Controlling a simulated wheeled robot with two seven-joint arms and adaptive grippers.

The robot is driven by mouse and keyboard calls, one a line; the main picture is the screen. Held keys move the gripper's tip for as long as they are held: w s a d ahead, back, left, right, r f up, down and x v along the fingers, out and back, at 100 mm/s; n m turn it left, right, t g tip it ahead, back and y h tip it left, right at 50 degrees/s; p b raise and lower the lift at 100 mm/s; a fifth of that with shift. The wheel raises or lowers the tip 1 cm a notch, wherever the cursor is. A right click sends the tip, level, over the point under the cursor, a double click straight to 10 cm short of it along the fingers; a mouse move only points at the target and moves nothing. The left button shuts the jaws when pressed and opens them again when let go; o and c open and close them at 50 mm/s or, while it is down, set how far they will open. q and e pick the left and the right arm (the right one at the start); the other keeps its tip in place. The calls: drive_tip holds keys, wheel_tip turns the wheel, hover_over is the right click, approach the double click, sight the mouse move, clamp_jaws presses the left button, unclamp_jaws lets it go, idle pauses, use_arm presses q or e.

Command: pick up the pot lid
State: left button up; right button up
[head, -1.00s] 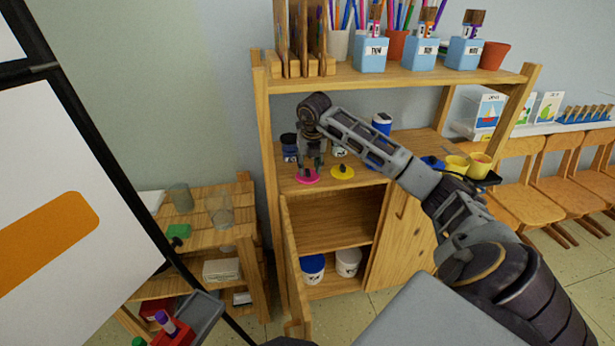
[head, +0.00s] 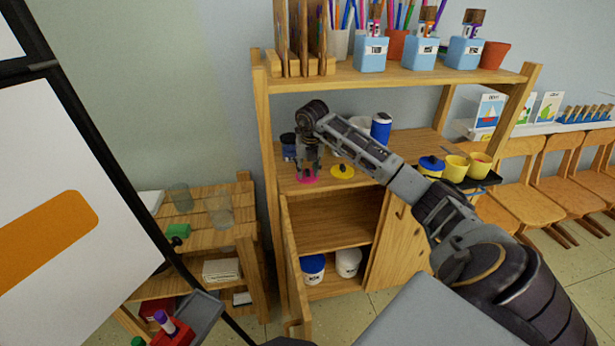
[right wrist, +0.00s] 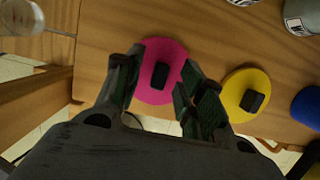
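A pink lid (head: 307,181) with a black knob lies flat on the middle shelf near its front edge; it also shows in the right wrist view (right wrist: 164,92). A yellow lid (head: 342,171) with a black knob lies to its right, also in the right wrist view (right wrist: 238,92). My right gripper (head: 308,172) is directly over the pink lid, pointing down. In the right wrist view its open fingers (right wrist: 162,78) stand on either side of the black knob, with nothing held. I cannot tell whether they touch the lid. My left gripper is not in view.
A blue lid (right wrist: 308,106) lies right of the yellow one. Jars (head: 288,146) stand behind on the shelf. A tray with yellow cups (head: 456,167) is at the right. The upper shelf (head: 400,78) holds brush pots. A cabinet door (head: 295,270) stands open below.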

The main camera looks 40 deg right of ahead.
drive_tip(key=c, duration=0.9)
drive_tip(key=shift+o, duration=0.2)
drive_tip(key=shift+r, duration=0.15)
